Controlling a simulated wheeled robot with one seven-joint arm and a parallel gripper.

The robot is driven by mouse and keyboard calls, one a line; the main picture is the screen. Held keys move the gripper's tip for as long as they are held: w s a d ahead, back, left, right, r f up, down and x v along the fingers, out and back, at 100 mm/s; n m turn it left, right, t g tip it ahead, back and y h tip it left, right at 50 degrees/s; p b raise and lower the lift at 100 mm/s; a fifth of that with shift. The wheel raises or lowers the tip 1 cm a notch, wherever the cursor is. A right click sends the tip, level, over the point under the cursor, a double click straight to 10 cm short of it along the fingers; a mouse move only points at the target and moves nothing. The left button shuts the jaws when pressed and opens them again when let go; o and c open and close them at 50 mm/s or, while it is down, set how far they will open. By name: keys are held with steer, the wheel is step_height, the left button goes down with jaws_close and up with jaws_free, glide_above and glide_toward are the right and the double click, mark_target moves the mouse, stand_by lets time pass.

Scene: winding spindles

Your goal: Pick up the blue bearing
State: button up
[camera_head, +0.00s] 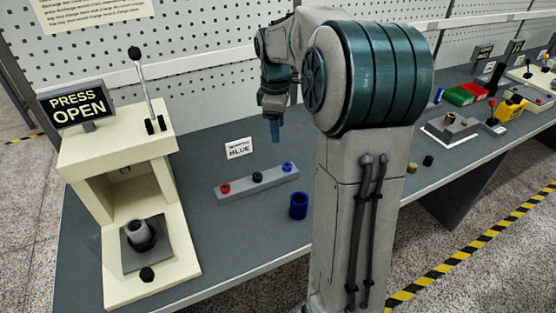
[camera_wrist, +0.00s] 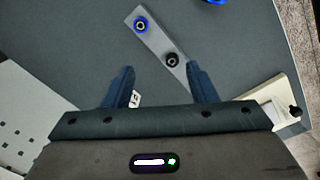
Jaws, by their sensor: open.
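A small blue bearing (camera_head: 287,167) sits at the right end of a grey bar-shaped rack (camera_head: 240,186). A black piece (camera_head: 257,177) is in the middle of the rack and a red piece (camera_head: 225,189) at its left end. In the wrist view the blue bearing (camera_wrist: 141,25) and the black piece (camera_wrist: 172,59) show; the red piece is hidden. My gripper (camera_head: 275,138) is above the table behind the rack, apart from it. In the wrist view my gripper (camera_wrist: 160,68) has its fingers spread with nothing held, and the blue bearing lies beyond the fingertips.
A larger blue hollow cylinder (camera_head: 299,206) stands in front of the rack's right end. A sign reading BLUE (camera_head: 239,148) stands behind the rack. A cream press (camera_head: 120,150) with a PRESS OPEN display (camera_head: 79,105) is at the left.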

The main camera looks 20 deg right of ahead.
steer(key=n, duration=0.2)
glide_above(287, 165)
step_height(287, 165, down, 2)
steer(key=f, duration=0.1)
steer(key=shift+y, duration=0.3)
steer(key=f, duration=0.8)
steer(key=shift+w+d+f, duration=0.15)
steer(key=shift+w, duration=0.15)
steer(key=f, duration=0.4)
steer(key=shift+s+f, duration=0.15)
steer(key=shift+s, duration=0.2)
steer(key=shift+f, duration=0.45)
steer(key=c, duration=1.1)
